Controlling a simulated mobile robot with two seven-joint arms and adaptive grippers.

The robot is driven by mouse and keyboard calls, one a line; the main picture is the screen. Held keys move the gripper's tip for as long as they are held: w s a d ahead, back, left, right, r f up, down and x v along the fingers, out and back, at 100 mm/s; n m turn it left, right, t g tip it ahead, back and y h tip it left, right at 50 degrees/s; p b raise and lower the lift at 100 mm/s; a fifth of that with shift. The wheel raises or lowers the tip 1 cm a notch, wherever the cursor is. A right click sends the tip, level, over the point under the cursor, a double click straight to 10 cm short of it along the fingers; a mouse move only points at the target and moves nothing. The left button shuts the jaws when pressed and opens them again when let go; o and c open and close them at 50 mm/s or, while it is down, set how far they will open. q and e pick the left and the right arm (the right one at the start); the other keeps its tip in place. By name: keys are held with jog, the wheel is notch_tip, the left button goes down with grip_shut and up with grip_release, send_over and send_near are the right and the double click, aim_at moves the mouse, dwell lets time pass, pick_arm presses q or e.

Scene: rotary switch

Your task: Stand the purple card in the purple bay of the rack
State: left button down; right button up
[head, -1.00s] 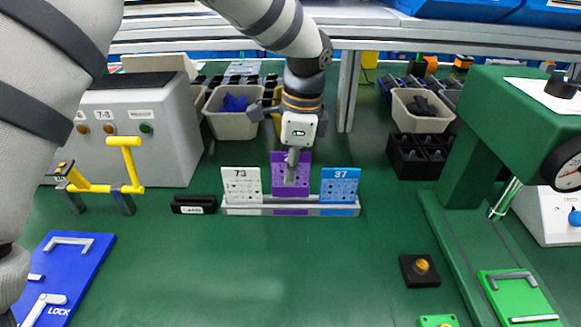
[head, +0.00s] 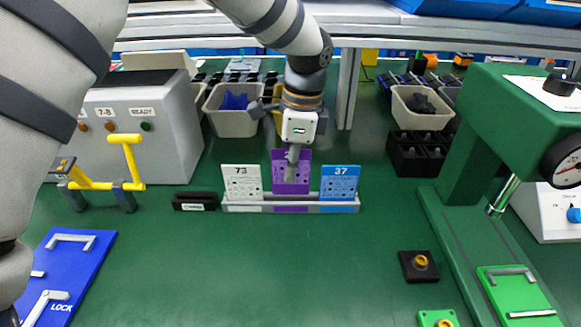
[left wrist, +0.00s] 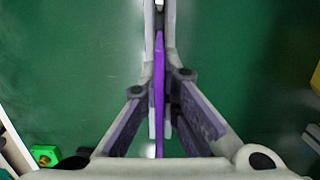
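The purple card (head: 279,170) is upright above the middle, purple bay (head: 291,208) of the rack (head: 240,208). Its top edge is clearly higher than the cards on either side. I cannot tell whether its lower edge is inside the bay. My left gripper (head: 292,158) points down and is shut on the card, covering part of its face. In the left wrist view the card (left wrist: 159,75) shows edge-on as a thin purple strip between the fingers. My right gripper is not in view.
A white card marked 73 (head: 242,182) and a blue card marked 37 (head: 340,182) stand in the side bays. A black block (head: 194,201) lies left of the rack. A green press (head: 480,140) stands at right. The front middle of the table is clear.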

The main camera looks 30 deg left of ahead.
pick_arm(q)
jog(key=shift+f, duration=1.85)
dwell(0.4)
jog(key=c, duration=1.7)
grip_release()
jog(key=r, duration=0.4)
jog(key=d+r, duration=0.1)
jog(key=r, duration=0.6)
jog(key=shift+w+d+r, duration=0.15)
jog(key=shift+w+r, duration=0.2)
jog(key=shift+r, duration=0.05)
notch_tip(320, 180, up, 9)
send_over(289, 194)
jog(key=w+d, duration=0.1)
jog(key=d, duration=0.1)
jog(key=shift+a, duration=0.25)
